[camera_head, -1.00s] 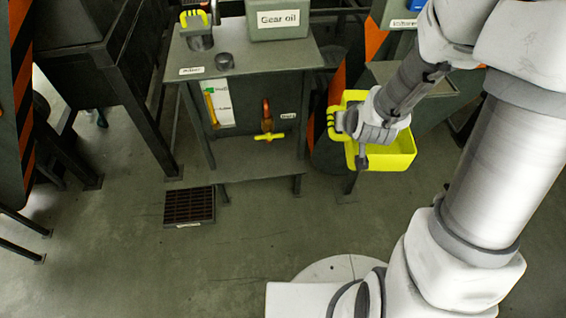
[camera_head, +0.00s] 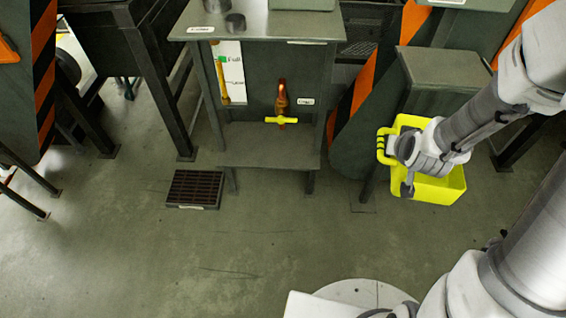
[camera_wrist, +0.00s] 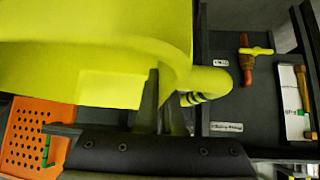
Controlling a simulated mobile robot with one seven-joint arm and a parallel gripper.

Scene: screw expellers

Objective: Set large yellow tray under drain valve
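The large yellow tray (camera_head: 440,190) hangs in the air to the right of the valve stand, appearing level or slightly tilted. My gripper (camera_head: 392,150) is shut on its side handle. In the wrist view the tray (camera_wrist: 90,50) fills the upper left, and my gripper (camera_wrist: 165,100) is at its handle; the fingertips are partly hidden. The drain valve (camera_head: 281,98) is a copper tap with a yellow lever on the front of the grey stand, left of the tray. It also shows in the wrist view (camera_wrist: 248,62), apart from the tray.
A grey lower shelf (camera_head: 265,150) lies below the valve and looks bare. A floor grate (camera_head: 193,188) lies at its left. A black-and-orange striped panel (camera_head: 360,100) stands between stand and tray. An orange perforated crate (camera_wrist: 25,140) shows in the wrist view. The front floor is clear.

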